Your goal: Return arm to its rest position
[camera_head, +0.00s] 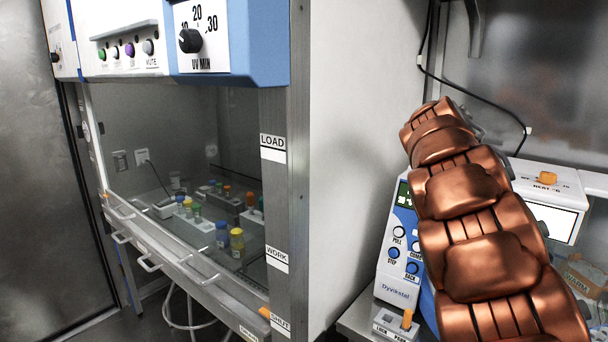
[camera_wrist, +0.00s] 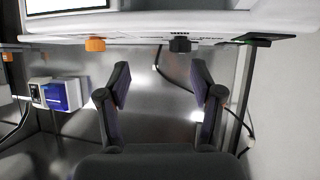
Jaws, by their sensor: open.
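My gripper (camera_wrist: 162,90) shows in the wrist view with its two dark fingers spread apart and nothing between them. Beyond the fingertips is the edge of a white device with an orange knob (camera_wrist: 95,44) and a black knob (camera_wrist: 180,44). In the head view my copper-coloured arm reaches up across the right side, in front of a white and blue Dyvikstal instrument (camera_head: 396,268). The gripper itself cannot be made out in the head view.
A safety cabinet (camera_head: 228,40) with a glass front stands at the left, with several capped tubes and bottles inside. A white device with an orange knob (camera_head: 547,177) sits right of my arm. A black cable (camera_head: 470,88) hangs on the back wall. A stool (camera_head: 190,318) stands below the cabinet.

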